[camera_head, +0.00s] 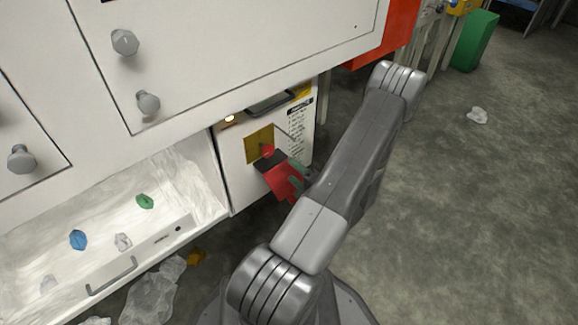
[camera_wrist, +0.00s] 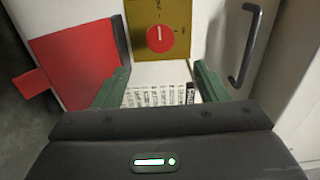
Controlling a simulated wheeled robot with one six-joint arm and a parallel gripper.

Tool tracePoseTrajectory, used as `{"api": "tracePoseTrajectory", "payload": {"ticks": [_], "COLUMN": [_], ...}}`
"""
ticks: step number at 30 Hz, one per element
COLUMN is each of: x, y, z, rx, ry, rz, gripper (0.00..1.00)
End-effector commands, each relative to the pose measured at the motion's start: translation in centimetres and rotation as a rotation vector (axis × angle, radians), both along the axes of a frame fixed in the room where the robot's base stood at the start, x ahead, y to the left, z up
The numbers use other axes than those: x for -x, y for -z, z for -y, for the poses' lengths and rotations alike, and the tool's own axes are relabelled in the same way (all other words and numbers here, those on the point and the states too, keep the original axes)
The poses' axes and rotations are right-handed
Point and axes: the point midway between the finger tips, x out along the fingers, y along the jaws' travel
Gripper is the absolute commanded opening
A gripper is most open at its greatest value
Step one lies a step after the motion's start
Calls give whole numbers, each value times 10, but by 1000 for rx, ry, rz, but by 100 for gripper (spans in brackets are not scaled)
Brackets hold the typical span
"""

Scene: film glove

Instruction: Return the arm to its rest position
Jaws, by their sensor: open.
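My arm (camera_head: 345,165) is stretched out toward the front of a white cabinet unit. My gripper (camera_head: 287,165) is at its end, in front of a red dial (camera_head: 267,151) on a yellow plate (camera_head: 256,141). In the wrist view my gripper (camera_wrist: 160,84) has its green fingers spread, with nothing held between them. The red dial (camera_wrist: 160,39) lies ahead of the gap, apart from the fingers. A flat red piece (camera_wrist: 75,62) with a small tab is beside the left finger. It also shows below the dial in the head view (camera_head: 283,184). I cannot tell whether it touches my gripper.
A dark handle (camera_wrist: 246,48) is right of the dial in the wrist view. An open drawer (camera_head: 203,222) holds small coloured crumpled pieces. Clear crumpled film (camera_head: 152,298) lies on the floor. The floor (camera_head: 470,210) on the right is mostly clear. A green bin (camera_head: 475,40) stands behind.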

Motion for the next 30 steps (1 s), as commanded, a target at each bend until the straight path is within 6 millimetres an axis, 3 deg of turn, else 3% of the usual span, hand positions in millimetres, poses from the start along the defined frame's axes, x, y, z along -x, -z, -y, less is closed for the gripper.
{"api": "tracePoseTrajectory", "payload": {"ticks": [16,30], "x": [-4,-66], "y": [1,2], "z": [-4,-49], "rx": [1,2], "ry": [-3,-5], "rz": [-1,3], "gripper": [66,66]}}
